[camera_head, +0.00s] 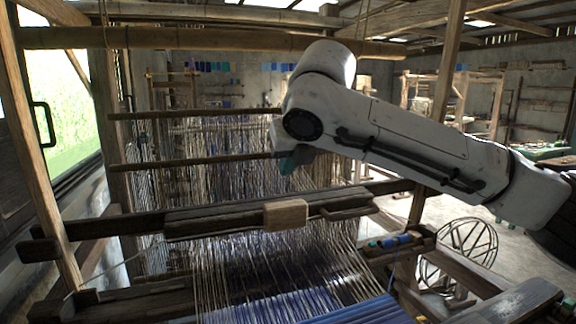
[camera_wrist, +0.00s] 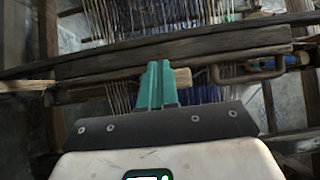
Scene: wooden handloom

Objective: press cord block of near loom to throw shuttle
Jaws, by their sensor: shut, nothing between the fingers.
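The near loom fills the lower left of the head view, with a dark horizontal beam (camera_head: 120,222) across its warp threads. A light wooden cord block (camera_head: 286,214) sits on the middle of that beam. In the wrist view the block (camera_wrist: 183,78) shows just right of the fingertips, partly hidden by them. My gripper (camera_head: 290,162) has teal fingers and is above the beam in the head view, in front of the warp. In the wrist view my gripper (camera_wrist: 157,68) is shut, with its fingers together and nothing between them. I cannot tell whether the fingers touch the block.
A wooden handle (camera_head: 347,212) is on the beam right of the block. Blue woven cloth (camera_head: 350,312) lies at the loom's front. Colored spools (camera_head: 398,240) sit on a ledge at the right. A spoked wheel (camera_head: 465,245) stands beyond. Upright posts frame the loom.

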